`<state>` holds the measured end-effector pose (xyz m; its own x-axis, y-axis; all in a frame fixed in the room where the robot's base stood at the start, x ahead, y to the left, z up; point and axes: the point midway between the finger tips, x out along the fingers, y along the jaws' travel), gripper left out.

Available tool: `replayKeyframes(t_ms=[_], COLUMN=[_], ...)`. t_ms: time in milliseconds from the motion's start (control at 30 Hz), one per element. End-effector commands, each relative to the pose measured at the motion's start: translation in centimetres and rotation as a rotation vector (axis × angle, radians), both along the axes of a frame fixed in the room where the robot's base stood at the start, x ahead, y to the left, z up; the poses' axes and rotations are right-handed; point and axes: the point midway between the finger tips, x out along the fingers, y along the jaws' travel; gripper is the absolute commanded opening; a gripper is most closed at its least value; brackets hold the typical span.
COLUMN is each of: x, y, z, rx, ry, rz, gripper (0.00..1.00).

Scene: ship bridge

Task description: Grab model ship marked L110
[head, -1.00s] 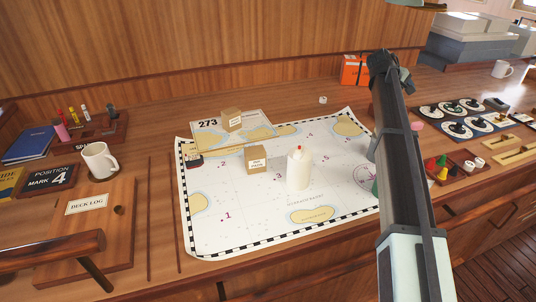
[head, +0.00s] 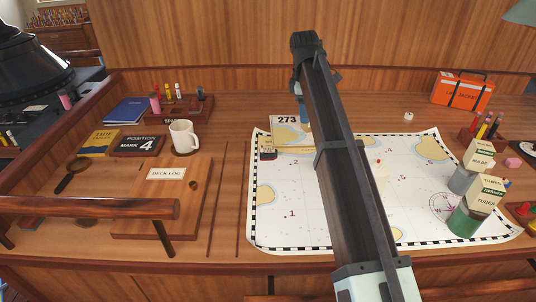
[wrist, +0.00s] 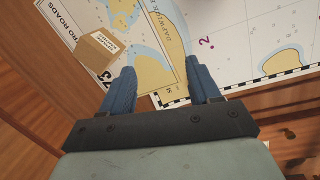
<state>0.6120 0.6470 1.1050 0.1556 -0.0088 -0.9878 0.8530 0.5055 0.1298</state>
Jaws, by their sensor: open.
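I cannot read the mark L110 anywhere, and I cannot pick out a model ship for certain. A small dark object (head: 267,154) sits at the upper left edge of the chart in the head view; it is too small to identify. My gripper (wrist: 160,68) is open and empty in the wrist view, its two blue fingers apart above the chart's border. In the head view my arm hides most of the gripper and the middle of the chart. A small cardboard box (wrist: 103,54) lies on the chart left of the fingers.
The chart (head: 283,225) covers the desk's middle. A green can (head: 466,223) and labelled boxes (head: 484,192) stand right. An orange case (head: 460,92) is behind.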

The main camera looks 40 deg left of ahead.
Motion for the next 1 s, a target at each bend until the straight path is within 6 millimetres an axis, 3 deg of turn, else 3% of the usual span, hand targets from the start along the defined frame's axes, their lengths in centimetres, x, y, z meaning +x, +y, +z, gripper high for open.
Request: replayKeyframes(t_ms=[33, 100, 200, 333, 567, 1000], x=[-2.6, -5.6, -8.9, -11.4, -12.3, -12.2], y=[1.7, 3.3, 4.9, 6.0, 6.3, 6.2], z=[0.2, 0.5, 0.8, 1.0, 0.1, -6.6], rx=[-0.003, -0.005, -0.010, -0.013, -0.015, -0.015], ry=[0.030, 0.069, 0.112, 0.147, 0.158, 0.157], rz=[0.061, 0.134, 0.215, 0.279, 0.302, 0.299], gripper=[0.62, 0.62, 0.62, 0.62, 0.62, 0.62])
